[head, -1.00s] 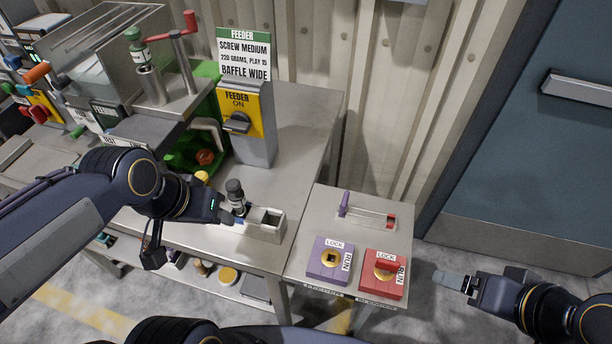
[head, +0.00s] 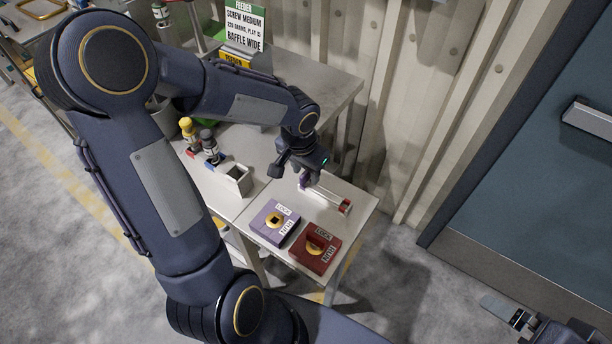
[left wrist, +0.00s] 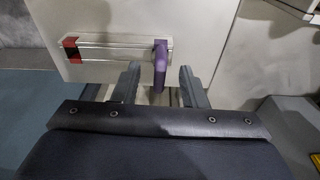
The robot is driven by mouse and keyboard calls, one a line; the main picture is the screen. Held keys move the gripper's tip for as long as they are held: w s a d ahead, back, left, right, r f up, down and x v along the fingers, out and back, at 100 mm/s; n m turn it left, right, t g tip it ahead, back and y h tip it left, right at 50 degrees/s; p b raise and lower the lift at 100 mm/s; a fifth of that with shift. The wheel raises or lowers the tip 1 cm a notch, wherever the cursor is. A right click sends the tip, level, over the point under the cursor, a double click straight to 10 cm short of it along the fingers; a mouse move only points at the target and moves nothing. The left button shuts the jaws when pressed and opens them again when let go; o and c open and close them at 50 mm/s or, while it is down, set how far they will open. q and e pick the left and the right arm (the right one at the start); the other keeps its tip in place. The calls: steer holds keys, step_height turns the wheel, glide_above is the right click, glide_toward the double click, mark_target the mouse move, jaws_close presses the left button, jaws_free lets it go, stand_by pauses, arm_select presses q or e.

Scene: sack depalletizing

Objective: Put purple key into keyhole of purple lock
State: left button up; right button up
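The purple key (head: 303,182) stands at the left end of a clear holder (head: 325,197) on the small side table. In the left wrist view the purple key (left wrist: 160,64) lies between the two fingers of my left gripper (left wrist: 158,82), with gaps on both sides. My left gripper (head: 308,178) is open above the key and partly hides it. The purple lock (head: 267,225) sits near the front of the table, its keyhole facing up and empty. My right gripper (head: 503,309) is at the lower right, off the table; its finger opening is unclear.
A red piece (left wrist: 71,49) is at the holder's other end. A grey open box (head: 236,179) and several bottles stand on the bench to the left. A wall rises behind.

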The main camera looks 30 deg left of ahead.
arm_select(q)
steer(key=shift+d+f, duration=0.1)
steer(key=shift+f, duration=0.4)
jaws_close()
steer(key=shift+r, duration=0.1)
